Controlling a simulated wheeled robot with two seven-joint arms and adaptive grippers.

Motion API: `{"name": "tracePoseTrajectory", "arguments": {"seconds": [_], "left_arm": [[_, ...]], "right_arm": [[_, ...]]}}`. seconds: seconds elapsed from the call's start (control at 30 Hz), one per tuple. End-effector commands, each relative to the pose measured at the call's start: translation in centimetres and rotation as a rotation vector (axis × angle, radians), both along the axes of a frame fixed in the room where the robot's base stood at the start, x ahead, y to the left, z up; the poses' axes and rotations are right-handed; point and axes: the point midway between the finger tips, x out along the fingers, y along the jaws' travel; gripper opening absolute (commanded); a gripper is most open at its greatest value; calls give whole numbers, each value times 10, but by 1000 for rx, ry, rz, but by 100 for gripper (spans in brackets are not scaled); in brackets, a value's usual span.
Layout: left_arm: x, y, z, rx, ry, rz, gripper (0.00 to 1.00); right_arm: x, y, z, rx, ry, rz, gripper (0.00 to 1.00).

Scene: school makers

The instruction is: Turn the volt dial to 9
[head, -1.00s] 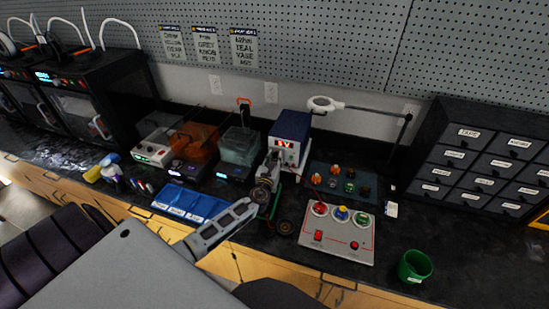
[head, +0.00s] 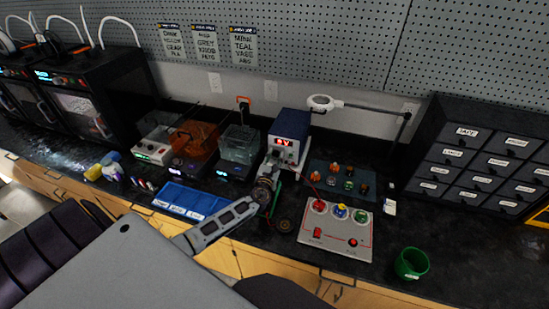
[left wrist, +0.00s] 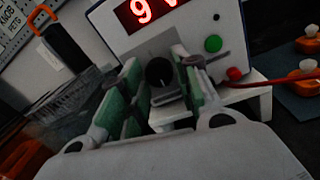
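The power supply (head: 289,122) is a blue box with a white front on the bench, with a red lit display (head: 292,142). In the left wrist view its display (left wrist: 150,10) reads 9 V. The black volt dial (left wrist: 160,72) sits below the display. My left gripper (left wrist: 158,90) is in front of the dial, its green-padded fingers apart on either side of it. Gaps show between the dial and both pads, so it looks open. In the head view my left gripper (head: 271,172) hides the dial. My right gripper is not in view.
A grey panel (head: 325,243) with coloured posts stands right of the arm, with a red lead running to it. A green cup (head: 411,264) and a drawer cabinet (head: 477,165) are further right. A blue tray (head: 178,203) lies left. Clear bench surrounds the cup.

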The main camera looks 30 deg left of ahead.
Motion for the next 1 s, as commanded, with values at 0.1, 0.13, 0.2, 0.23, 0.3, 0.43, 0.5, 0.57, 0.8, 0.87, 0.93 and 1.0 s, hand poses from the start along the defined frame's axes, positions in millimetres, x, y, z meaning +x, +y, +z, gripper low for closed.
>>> {"name": "tracePoseTrajectory", "arguments": {"seconds": [0.1,0.13,0.2,0.23,0.3,0.43,0.5,0.57,0.8,0.87,0.93,1.0], "left_arm": [[0,0,1,-1,-1,1,49],[0,0,1,-1,-1,1,49],[0,0,1,0,-2,1,49],[1,0,1,0,-2,1,49],[1,0,2,0,-2,1,49],[0,0,2,0,-3,0,49],[-1,0,2,0,-3,0,49],[-2,0,1,0,-2,1,49],[-15,-4,1,-1,-3,1,49],[-20,-6,1,-1,-1,1,49],[-25,-8,1,-1,-3,1,49],[-32,-10,1,-1,-1,0,49]], "right_arm": [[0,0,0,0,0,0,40],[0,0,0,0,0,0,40],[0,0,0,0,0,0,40],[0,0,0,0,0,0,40],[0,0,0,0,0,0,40],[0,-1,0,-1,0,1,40],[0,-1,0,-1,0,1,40],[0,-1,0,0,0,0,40],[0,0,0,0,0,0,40],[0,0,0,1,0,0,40],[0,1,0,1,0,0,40],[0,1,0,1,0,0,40]]}}
